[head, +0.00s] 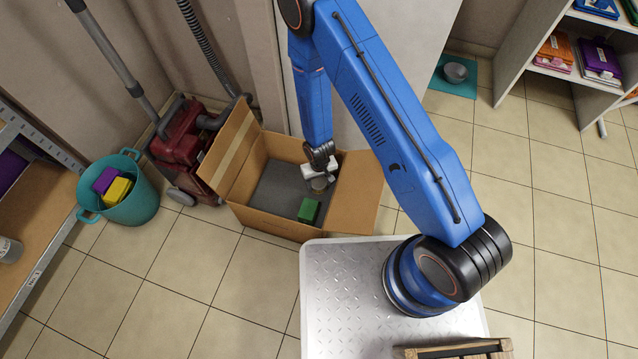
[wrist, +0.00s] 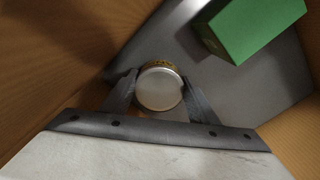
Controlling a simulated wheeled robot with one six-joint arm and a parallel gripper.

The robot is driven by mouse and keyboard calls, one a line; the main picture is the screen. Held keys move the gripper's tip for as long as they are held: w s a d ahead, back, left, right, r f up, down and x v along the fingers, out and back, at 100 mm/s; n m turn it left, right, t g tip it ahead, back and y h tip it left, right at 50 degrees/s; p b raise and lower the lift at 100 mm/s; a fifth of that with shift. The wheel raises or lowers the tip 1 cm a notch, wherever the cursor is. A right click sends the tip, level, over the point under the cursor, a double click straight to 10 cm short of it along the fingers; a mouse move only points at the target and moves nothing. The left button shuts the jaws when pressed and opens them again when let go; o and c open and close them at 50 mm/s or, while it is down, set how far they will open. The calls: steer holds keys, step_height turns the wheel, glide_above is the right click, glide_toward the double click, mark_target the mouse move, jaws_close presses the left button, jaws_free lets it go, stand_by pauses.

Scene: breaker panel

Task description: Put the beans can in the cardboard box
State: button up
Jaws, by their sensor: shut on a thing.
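The cardboard box (head: 268,222) stands open on the floor with its flaps spread, and its dark grey bottom shows. My gripper (head: 319,180) reaches down inside the box. In the wrist view my gripper (wrist: 160,92) has its two fingers on either side of a round can with a silvery lid, the beans can (wrist: 159,88), and is shut on it. The can also shows below my gripper in the head view (head: 319,186). Its label is mostly hidden, and I cannot tell whether it touches the box bottom.
A green block (head: 309,210) lies in the box close to the can; it also shows in the wrist view (wrist: 250,25). A red vacuum cleaner (head: 182,145) and a teal bucket (head: 133,205) stand left of the box. Shelves are at both sides.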

mark_target(319, 183)
steer(key=o, duration=1.2)
steer(key=shift+f, duration=0.1)
steer(key=shift+c, duration=0.2)
step_height(319, 183, up, 12)
steer(key=shift+r, duration=0.25)
